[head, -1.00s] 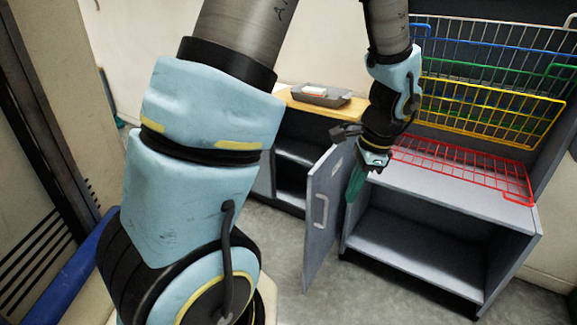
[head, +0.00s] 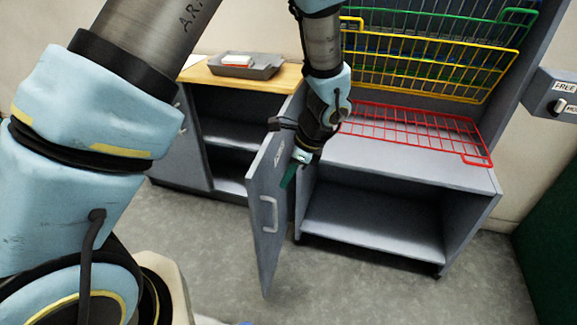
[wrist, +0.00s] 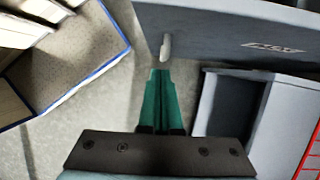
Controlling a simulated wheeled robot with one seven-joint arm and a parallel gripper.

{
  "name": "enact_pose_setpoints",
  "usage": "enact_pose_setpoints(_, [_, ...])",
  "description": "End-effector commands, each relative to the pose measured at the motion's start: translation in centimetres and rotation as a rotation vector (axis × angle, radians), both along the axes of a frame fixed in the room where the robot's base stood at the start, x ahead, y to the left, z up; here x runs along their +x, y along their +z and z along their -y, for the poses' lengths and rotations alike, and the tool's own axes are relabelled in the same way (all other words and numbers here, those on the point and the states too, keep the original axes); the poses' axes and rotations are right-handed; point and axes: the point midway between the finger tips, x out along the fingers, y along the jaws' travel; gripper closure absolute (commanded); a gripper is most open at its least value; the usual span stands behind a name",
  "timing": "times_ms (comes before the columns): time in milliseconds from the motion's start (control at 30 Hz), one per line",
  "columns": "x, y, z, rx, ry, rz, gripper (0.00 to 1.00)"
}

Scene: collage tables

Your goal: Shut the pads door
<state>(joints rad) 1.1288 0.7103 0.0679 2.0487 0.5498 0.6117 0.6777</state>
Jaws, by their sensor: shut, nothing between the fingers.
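The grey door (head: 264,245) stands swung out from the left cabinet (head: 225,145), which is open and dark inside. The door's outer face, with a pale handle (head: 268,215) and a small label, is turned to the right. My gripper (head: 288,178) is beside that face, above and right of the handle. Its green fingers are closed together and empty. In the wrist view the fingers (wrist: 160,85) point at the handle (wrist: 166,46), with the door (wrist: 225,25) and its label across the top. The label is too small to read surely. I cannot tell whether fingers touch door.
A right cabinet (head: 395,170) with an open lower bay stands close by the door, with red, yellow, green and blue wire racks (head: 415,130) above. A grey tray (head: 245,66) sits on the left cabinet's wooden top. The floor (head: 225,240) in front is clear.

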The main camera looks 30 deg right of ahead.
Motion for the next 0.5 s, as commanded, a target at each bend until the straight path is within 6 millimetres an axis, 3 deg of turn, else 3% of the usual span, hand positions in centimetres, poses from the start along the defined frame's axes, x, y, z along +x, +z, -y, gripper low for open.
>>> enact_pose_setpoints(200, [1.0,-4.1,-1.4,0.005,0.001,-0.001,1.00])
enact_pose_setpoints(500, [3.2,-3.8,-4.1,0.000,0.001,0.000,1.00])
